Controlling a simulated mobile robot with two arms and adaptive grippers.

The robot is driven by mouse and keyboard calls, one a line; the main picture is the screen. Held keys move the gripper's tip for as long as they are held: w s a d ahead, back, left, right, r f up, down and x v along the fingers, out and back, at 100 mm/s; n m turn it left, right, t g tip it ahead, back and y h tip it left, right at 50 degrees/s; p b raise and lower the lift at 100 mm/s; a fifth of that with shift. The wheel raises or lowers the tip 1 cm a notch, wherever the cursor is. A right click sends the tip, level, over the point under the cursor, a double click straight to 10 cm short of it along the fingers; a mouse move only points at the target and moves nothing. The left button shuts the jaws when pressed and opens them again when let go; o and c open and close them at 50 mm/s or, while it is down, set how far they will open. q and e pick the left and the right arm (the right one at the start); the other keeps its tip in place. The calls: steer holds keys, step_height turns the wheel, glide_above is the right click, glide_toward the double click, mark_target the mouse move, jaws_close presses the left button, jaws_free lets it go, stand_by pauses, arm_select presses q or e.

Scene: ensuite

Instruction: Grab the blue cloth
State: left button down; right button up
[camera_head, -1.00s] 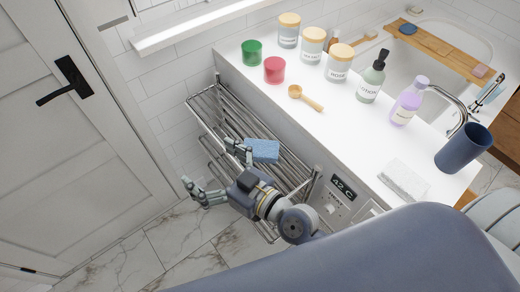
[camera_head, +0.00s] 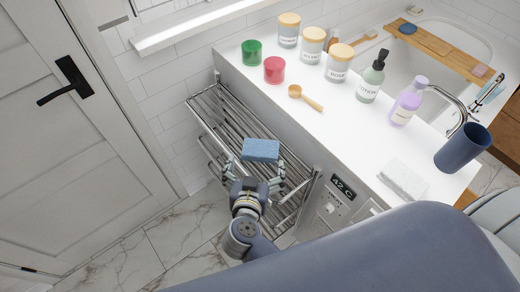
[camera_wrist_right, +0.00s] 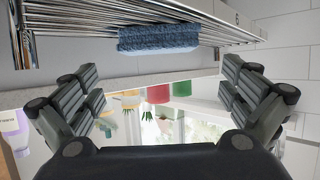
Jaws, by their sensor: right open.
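The blue cloth (camera_head: 260,150) lies folded on the upper bars of the metal towel rack. In the right wrist view the cloth (camera_wrist_right: 158,38) shows at the top centre, beyond the fingertips and against the rack bars. My right gripper (camera_head: 256,174) is open and empty, just in front of the cloth, with one finger toward each side of it. In the right wrist view the fingers (camera_wrist_right: 158,82) stand wide apart, with a gap between them and the cloth. My left gripper is not in view.
The metal rack (camera_head: 225,118) is fixed to the side of the white counter (camera_head: 335,120). Cups, jars, bottles and a wooden scoop (camera_head: 305,98) stand or lie on the counter. A control panel (camera_head: 340,195) is right of the rack. The marble floor (camera_head: 130,262) is clear.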

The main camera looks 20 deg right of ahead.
mark_target(260, 148)
steer(key=x, duration=1)
steer(key=shift+s+f, duration=0.1)
steer(key=shift+s, duration=0.05)
steer(key=c, duration=0.8)
